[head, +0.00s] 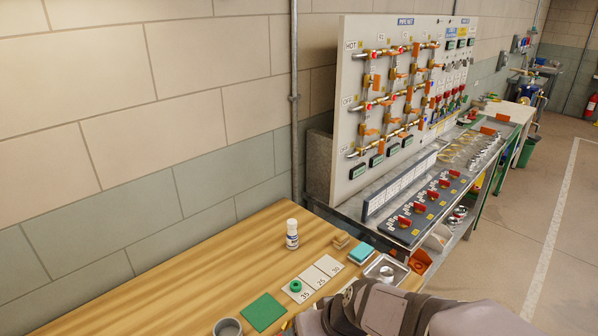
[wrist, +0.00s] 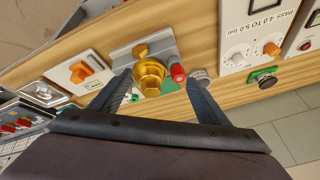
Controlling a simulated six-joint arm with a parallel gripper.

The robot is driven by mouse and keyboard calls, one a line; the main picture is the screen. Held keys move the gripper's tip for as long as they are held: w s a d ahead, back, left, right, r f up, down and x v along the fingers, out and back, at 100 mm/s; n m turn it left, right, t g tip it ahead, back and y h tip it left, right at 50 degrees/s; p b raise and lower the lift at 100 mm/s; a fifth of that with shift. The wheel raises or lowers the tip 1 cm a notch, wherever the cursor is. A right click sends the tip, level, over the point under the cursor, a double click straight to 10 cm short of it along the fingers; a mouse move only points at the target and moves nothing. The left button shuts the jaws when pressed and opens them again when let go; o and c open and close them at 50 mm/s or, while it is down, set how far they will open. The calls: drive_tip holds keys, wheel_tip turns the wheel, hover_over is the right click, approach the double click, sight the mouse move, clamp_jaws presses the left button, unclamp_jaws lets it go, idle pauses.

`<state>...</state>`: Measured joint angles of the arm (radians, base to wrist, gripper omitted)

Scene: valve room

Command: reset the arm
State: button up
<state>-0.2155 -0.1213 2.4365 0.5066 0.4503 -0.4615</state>
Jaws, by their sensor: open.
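My gripper (wrist: 160,76) shows in the wrist view, its two dark fingers spread apart with nothing held between them. A brass fitting (wrist: 149,74) with a hexagonal body lies beyond and between the fingertips, on a grey block (wrist: 128,53). A red-capped part (wrist: 178,73) is just right of the brass fitting. I cannot tell whether either finger touches anything. In the head view my arm crosses the bottom right, and my gripper cannot be made out there.
The wooden bench (head: 150,312) holds a white bottle (head: 292,240), a green mat (head: 263,312), a grey cup (head: 228,327) and a numbered card (head: 314,278). A pipe panel (head: 347,100) stands behind at right. A control box (wrist: 238,42) is right of my gripper.

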drive_tip(key=s+d+f+m+g+h+b, duration=0.3)
drive_tip(key=s+d+f+g+b, duration=0.1)
drive_tip(key=s+d+f, duration=0.6)
drive_tip(key=d, duration=0.2)
drive_tip(key=shift+s+d+f, duration=0.3)
drive_tip(key=shift+s+d, duration=0.05)
drive_tip(key=shift+s, duration=0.05)
